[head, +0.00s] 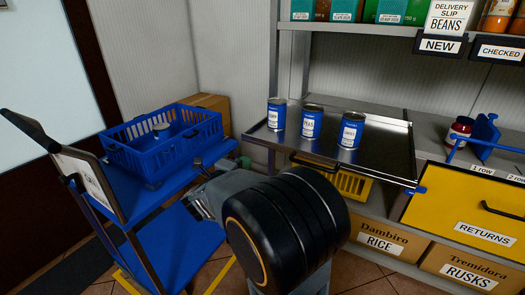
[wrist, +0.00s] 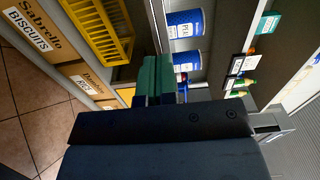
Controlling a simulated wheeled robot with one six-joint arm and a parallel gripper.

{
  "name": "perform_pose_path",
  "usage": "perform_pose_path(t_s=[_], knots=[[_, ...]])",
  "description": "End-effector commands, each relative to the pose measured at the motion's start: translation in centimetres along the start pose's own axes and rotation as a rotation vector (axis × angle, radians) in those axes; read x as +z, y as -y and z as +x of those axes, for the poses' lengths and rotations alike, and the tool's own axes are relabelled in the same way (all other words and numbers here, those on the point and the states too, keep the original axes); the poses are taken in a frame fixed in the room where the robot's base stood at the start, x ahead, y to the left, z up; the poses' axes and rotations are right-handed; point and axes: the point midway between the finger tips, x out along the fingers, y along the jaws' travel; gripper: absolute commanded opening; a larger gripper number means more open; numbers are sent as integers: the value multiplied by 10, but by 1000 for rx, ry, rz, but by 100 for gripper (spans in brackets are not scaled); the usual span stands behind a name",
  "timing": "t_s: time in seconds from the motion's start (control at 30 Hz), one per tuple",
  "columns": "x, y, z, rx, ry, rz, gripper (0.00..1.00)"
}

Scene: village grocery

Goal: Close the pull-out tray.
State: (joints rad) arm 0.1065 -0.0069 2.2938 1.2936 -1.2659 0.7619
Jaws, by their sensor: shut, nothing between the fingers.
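The pull-out tray (head: 388,152) is a shallow dark metal tray that juts out from the shelf unit in the head view. Three blue tins stand upright on it: the left tin (head: 277,114), the middle tin (head: 311,122) and the right tin (head: 351,130). My gripper (head: 243,162) shows its green fingertips near the tray's front left corner; my arm hides much of it. In the wrist view my gripper (wrist: 152,80) has its green fingers together and empty, beside the tray's edge and two blue tins. I cannot tell whether it touches the tray.
A blue trolley (head: 185,240) with a blue crate (head: 165,145) stands at the left, close to my gripper. A yellow returns drawer (head: 465,215) is right of the tray. A yellow basket (head: 350,184) and cardboard boxes (head: 388,240) sit below the tray.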

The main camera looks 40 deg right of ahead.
Motion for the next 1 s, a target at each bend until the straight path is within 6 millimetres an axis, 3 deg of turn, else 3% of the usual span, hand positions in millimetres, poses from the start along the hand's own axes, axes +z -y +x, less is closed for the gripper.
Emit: perform_pose_path(t_s=[0.3,0.5,0.7,1.0], knots=[[0,-2,62,-1,-2,-2,0],[0,-2,92,0,0,-3,0],[1,-1,110,0,2,-4,0],[1,0,116,0,4,-3,0]])
